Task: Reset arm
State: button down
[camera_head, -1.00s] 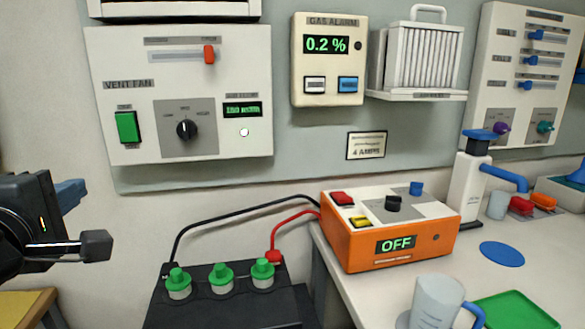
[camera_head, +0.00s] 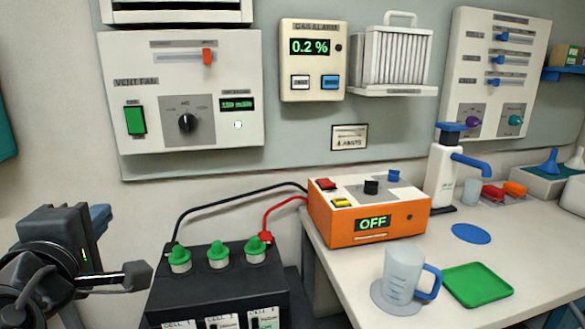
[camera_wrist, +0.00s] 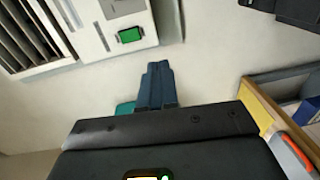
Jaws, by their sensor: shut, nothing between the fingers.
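My gripper (camera_head: 101,214) is at the left edge of the head view, left of the black battery box and apart from it. Only part of its blue fingers shows there, behind the dark wrist. In the wrist view my gripper (camera_wrist: 158,68) has its two blue fingers pressed together with nothing between them. They point toward the pale wall below the vent fan panel (camera_wrist: 112,25).
The battery box (camera_head: 216,284) with green caps stands near my arm. Its black and red cables run to the orange charger (camera_head: 340,224), which reads OFF. A measuring jug (camera_head: 401,270) and green tray (camera_head: 478,285) stand on the bench (camera_head: 540,240).

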jog(key=d+f+m, duration=0.1)
jog(key=d+f, duration=1.2)
jog(key=f, duration=0.1)
jog(key=s+d+f+m+g, duration=0.1)
jog(key=s+d+f+m, duration=0.1)
jog(key=s+d+f, duration=0.35)
jog(key=s+d+f+m, duration=0.2)
jog(key=d+f, duration=0.4)
jog(key=d, duration=0.5)
jog(key=s+d+f+m+g, duration=0.1)
jog(key=s+d+f+m, duration=0.2)
jog(key=s+d, duration=0.5)
jog(key=s+d+r+m+h, duration=0.1)
jog(key=s+d+r+m, duration=0.2)
jog(key=s, duration=0.4)
jog(key=s+d+r+m+h, duration=0.1)
jog(key=s+d+m, duration=0.3)
jog(key=s, duration=0.4)
jog(key=s+d+r+m+h, duration=0.2)
jog(key=s+d+r+m, duration=0.2)
jog(key=s, duration=0.4)
jog(key=shift+r+m, duration=0.3)
jog(key=shift+m, duration=0.4)
jog(key=shift+s, duration=0.1)
